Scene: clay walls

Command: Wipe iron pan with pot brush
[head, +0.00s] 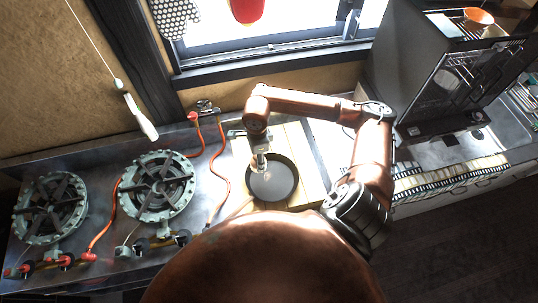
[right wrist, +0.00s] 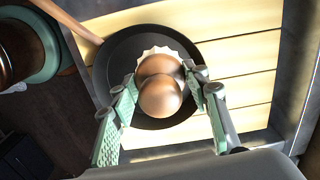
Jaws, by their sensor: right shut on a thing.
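The iron pan (head: 281,192) is dark and round and lies on a pale wooden board over the counter. It also shows in the right wrist view (right wrist: 115,62). The pot brush (right wrist: 160,92) has a round brown wooden knob and a pale, scalloped bristle edge. My right gripper (right wrist: 166,78) is shut on the brush, one finger on each side of the knob. The brush is over the pan's inside; its contact with the pan is hidden. In the head view my right gripper (head: 260,160) hangs above the pan. My left gripper is out of view.
The slatted board (head: 308,170) surrounds the pan. Two burners, one near (head: 157,186) and one farther left (head: 50,208), stand left with red hoses (head: 216,160). A white utensil (head: 139,117) hangs at upper left. A dark oven-like appliance (head: 448,85) stands right.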

